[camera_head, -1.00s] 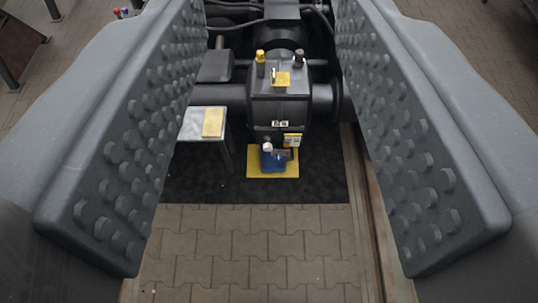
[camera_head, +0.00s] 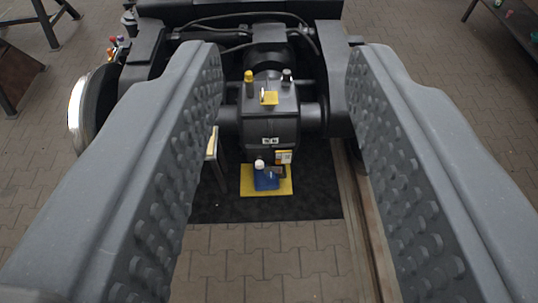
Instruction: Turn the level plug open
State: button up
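My gripper (camera_head: 288,60) is open and empty. Its two thick grey studded fingers stand wide apart in the foreground. Between them, farther off, is a dark gearbox housing (camera_head: 271,119). On its top are a yellow cap (camera_head: 249,77), a dark cap with a light top (camera_head: 286,77) and a yellow tag (camera_head: 269,98) with a small pale part. Two small pale labels (camera_head: 270,141) are on its front face, and a yellow-and-white card (camera_head: 284,157) is low on the right. I cannot tell which fitting is the level plug. The fingers touch nothing.
A blue bottle (camera_head: 266,181) with a white cap stands on a yellow tray (camera_head: 252,191) on a dark mat (camera_head: 316,200). A small table (camera_head: 211,143) is mostly hidden by the left finger. A rail (camera_head: 358,225) runs at right. The paved floor in front is clear.

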aim_at(260, 164)
jog(key=u, duration=0.1)
jog(key=i, duration=1.2)
jog(key=u, duration=0.55)
